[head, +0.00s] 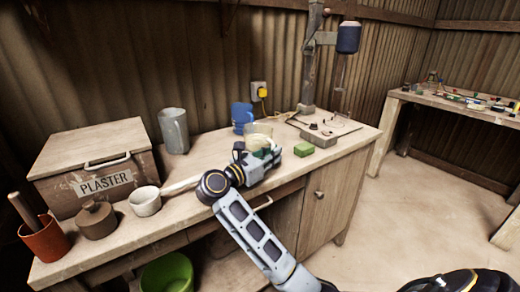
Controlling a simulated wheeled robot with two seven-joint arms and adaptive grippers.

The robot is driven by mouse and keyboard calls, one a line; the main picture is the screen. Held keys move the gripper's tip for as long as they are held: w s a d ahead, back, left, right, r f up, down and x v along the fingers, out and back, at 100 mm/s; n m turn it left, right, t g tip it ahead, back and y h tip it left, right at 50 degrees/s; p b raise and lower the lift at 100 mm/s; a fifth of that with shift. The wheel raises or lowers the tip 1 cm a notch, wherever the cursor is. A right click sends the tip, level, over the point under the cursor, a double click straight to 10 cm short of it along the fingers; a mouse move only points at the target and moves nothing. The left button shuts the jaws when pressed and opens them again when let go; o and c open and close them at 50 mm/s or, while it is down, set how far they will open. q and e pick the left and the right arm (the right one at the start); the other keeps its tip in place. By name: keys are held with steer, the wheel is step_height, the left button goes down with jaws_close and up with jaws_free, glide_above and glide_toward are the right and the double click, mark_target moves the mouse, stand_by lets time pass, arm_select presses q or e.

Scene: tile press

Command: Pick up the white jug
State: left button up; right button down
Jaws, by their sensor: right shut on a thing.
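My right gripper (264,155) reaches over the front of the workbench, at a pale cream vessel (258,131). It is shut on this vessel, but the gripper body hides the fingertips and the vessel's lower part. I cannot tell whether this vessel is the white jug or whether it is clear of the bench top. A small white cup-like vessel (145,202) stands at the front left of the bench. A tall grey jug (172,131) with a handle stands near the back wall. My left gripper is not in view.
A blue mug (241,116) stands just behind the pale vessel. A green block (303,149) lies right of my gripper, before a press stand (323,130). Left are a PLASTER box (92,160), a brown lidded pot (97,220) and an orange pot (45,242).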

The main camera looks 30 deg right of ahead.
mark_target(272, 144)
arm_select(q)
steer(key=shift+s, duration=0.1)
arm_select(e)
steer(key=shift+r, duration=0.35)
stand_by(0.3)
steer(key=shift+r+p, duration=0.35)
steer(key=shift+r, duration=1.25)
steer(key=shift+r+p, duration=0.4)
steer(key=shift+r, duration=0.55)
steer(key=shift+r+p, duration=0.45)
steer(key=shift+r, duration=1.55)
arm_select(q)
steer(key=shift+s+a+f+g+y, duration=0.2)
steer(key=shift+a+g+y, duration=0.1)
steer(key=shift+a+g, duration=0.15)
arm_select(e)
steer(key=shift+r, duration=0.1)
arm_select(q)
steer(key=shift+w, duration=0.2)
arm_select(e)
steer(key=shift+r, duration=0.1)
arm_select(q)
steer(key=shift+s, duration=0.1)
